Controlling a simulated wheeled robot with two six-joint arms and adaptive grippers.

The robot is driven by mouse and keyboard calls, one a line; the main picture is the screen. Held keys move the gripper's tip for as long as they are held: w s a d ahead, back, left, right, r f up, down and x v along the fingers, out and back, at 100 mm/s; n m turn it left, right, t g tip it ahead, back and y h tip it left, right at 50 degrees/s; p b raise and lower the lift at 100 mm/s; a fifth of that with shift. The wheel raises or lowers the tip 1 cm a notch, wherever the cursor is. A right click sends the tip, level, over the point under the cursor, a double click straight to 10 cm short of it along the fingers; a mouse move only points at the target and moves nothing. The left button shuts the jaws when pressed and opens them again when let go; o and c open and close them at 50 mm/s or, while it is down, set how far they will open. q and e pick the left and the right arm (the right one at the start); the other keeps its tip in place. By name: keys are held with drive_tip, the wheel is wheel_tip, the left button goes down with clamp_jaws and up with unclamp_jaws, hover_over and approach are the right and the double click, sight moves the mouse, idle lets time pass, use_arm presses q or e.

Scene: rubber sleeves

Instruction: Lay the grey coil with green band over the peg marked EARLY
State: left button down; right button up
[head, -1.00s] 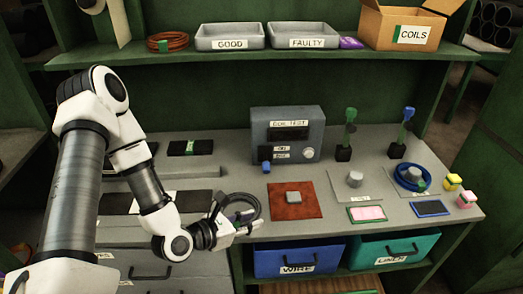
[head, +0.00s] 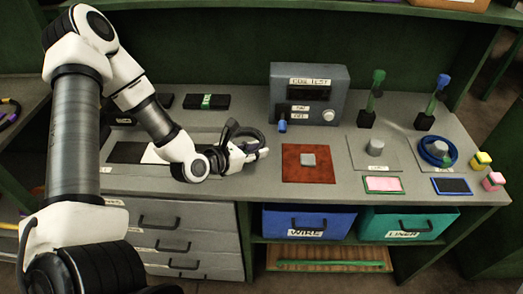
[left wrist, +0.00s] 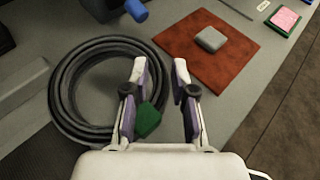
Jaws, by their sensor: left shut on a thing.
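The grey coil with green band (head: 243,131) is in my left gripper (head: 262,153), left of the red mat. In the left wrist view the dark grey coil (left wrist: 72,68) spreads left of the fingers, with its green band (left wrist: 149,121) at the left finger. My left gripper (left wrist: 160,70) is shut on the coil, though the fingertips show apart. Two short grey pegs stand on plates at the right: one is bare (head: 376,146), the other (head: 440,147) has a blue coil around it. Their labels cannot be read. My right gripper is not in view.
A square grey block (head: 308,160) sits on the red mat (head: 295,175). The grey coil tester (head: 310,95) stands behind. Tall stands with green (head: 378,78) and blue (head: 443,82) tops rise behind the pegs. Pink (head: 383,185) and dark blue (head: 451,186) pads lie in front.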

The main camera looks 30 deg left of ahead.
sight(261, 140)
use_arm(q)
drive_tip(key=w, duration=0.1)
drive_tip(key=w+a, duration=0.1)
drive_tip(key=w, duration=0.2)
drive_tip(key=shift+w+a+f, duration=0.15)
drive_tip(key=shift+w+f, duration=0.1)
drive_tip(key=shift+w, duration=0.1)
wheel_tip(261, 140, down, 3)
drive_tip(key=shift+w+a+f+p, duration=0.1)
drive_tip(key=shift+w+p, duration=0.05)
drive_tip(key=shift+p, duration=0.25)
drive_tip(key=shift+w+f, duration=0.1)
drive_tip(key=shift+f, duration=0.1)
drive_tip(key=c, duration=0.9)
unclamp_jaws()
drive_tip(key=shift+f, duration=0.1)
drive_tip(key=shift+c, duration=0.2)
